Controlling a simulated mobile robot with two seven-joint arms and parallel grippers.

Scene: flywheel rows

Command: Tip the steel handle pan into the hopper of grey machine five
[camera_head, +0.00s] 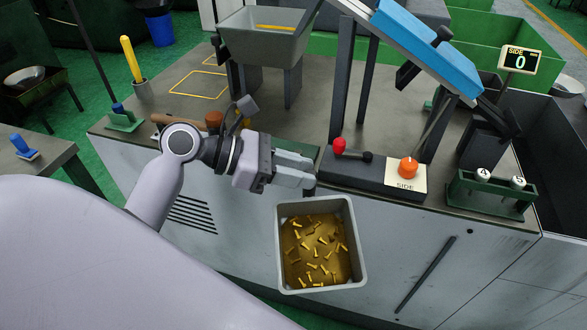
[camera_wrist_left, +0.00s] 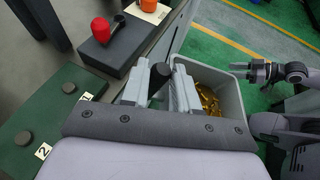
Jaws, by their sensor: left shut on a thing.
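My left gripper (camera_head: 297,174) is shut on a short dark handle, seen between its fingers in the left wrist view (camera_wrist_left: 160,84). Just past the fingers is a grey, square-sided pan (camera_head: 359,240) with several yellow bolts inside. It hangs upright in front of the machine's front panel, and it also shows in the left wrist view (camera_wrist_left: 232,92). The handle seems to join the pan's rim, though the joint is partly hidden. A grey hopper (camera_head: 235,45) with a yellow bar across it stands at the machine's back left.
The machine top (camera_head: 300,120) carries a red-knobbed lever (camera_head: 339,146), an orange knob (camera_head: 408,167) and a sloping blue chute (camera_head: 430,45). A green rack (camera_head: 492,194) with numbered knobs and a "SIDE 0" display (camera_head: 520,60) stand at right. A yellow-handled tool (camera_head: 131,60) stands at left.

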